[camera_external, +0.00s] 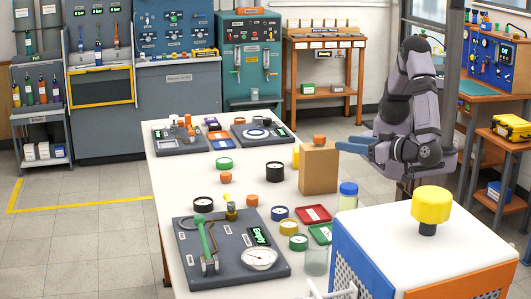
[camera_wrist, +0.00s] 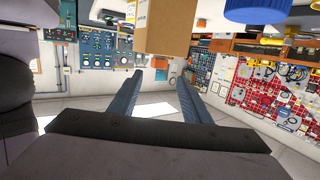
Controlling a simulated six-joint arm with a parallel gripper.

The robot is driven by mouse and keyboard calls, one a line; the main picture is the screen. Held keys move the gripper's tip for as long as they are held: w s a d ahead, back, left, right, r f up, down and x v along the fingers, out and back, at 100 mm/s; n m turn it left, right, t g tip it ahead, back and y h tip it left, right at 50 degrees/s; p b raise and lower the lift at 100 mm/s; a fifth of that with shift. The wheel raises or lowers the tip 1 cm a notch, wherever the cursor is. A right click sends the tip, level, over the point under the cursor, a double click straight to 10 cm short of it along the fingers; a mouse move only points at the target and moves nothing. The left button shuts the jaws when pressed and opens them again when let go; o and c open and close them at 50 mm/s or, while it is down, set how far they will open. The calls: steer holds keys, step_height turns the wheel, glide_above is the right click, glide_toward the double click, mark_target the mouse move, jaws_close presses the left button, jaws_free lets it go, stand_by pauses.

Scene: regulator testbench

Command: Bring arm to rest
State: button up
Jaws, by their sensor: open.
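My arm (camera_external: 410,110) stands at the right of the white table, folded upward with its wrist bent to the left. My gripper (camera_external: 345,143) points left, with its blue fingers close to the upper part of a brown cardboard box (camera_external: 318,172); whether they touch it I cannot tell. In the wrist view my gripper (camera_wrist: 160,75) shows two blue fingers spread apart with nothing between them. The box (camera_wrist: 165,25) shows there at the top edge, beyond the fingertips.
An orange knob (camera_external: 319,140) sits on the box. A blue-capped jar (camera_external: 348,198) stands below the gripper. A white-topped cabinet with a yellow knob (camera_external: 431,205) is at front right. A regulator panel (camera_external: 230,245) and several gauges are on the table (camera_external: 175,185).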

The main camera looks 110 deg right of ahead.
steer(key=w+a+r+n+t+y+p, duration=0.1)
steer(key=w+r+n+y+p, duration=0.15)
steer(key=w+y, duration=0.4)
steer(key=w+a+r+n+t+y+p, duration=0.1)
steer(key=w+r+n+y+p, duration=0.2)
steer(key=w, duration=0.6)
steer(key=w+a+r+n+t+y+p, duration=0.1)
steer(key=w+y+p, duration=0.35)
steer(key=w, duration=0.25)
steer(key=s+d+n+g+p, duration=0.2)
steer(key=s+d+g, duration=0.3)
steer(key=s+d, duration=0.4)
steer(key=s+d+n+g+p, duration=0.3)
steer(key=s+d+g+p, duration=0.2)
steer(key=s+d, duration=0.5)
steer(key=s+f+g, duration=0.1)
steer(key=s, duration=0.3)
steer(key=shift+s+d, duration=0.2)
steer(key=shift+s, duration=0.15)
